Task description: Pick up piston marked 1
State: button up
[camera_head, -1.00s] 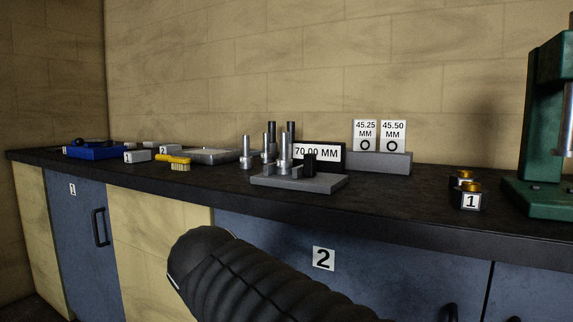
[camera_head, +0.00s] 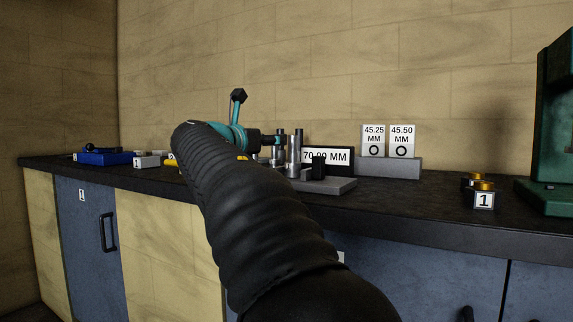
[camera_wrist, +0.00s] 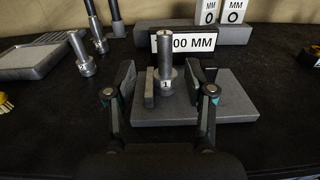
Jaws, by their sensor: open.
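The piston marked 1 (camera_wrist: 165,57) is a silver upright shaft on a wider base with a "1" label, standing at the grey base plate (camera_wrist: 225,110) in the wrist view. My gripper (camera_wrist: 161,82) is open, with one finger on each side of the piston and a gap visible to each. Whether the piston lies fully between the fingertips or just beyond them is hard to tell. In the head view the silver shaft (camera_head: 296,150) shows beside my wrist, and my arm hides most of the gripper.
Another piston marked 2 (camera_wrist: 82,58) and dark posts stand to the left. A 70.00 MM sign (camera_head: 338,156) stands behind the plate, with a grey block (camera_head: 390,167) holding two size cards. A grey tray (camera_wrist: 38,60) lies left. A green press (camera_head: 556,130) stands far right.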

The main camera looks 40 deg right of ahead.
aim_at(291, 137)
jog(key=x, duration=0.9)
jog(key=shift+s+d+r, duration=0.15)
jog(key=shift+s+d, duration=0.15)
jog(key=shift+d, duration=0.15)
jog(key=shift+w+d, duration=0.2)
jog(key=shift+d, duration=0.2)
grip_shut()
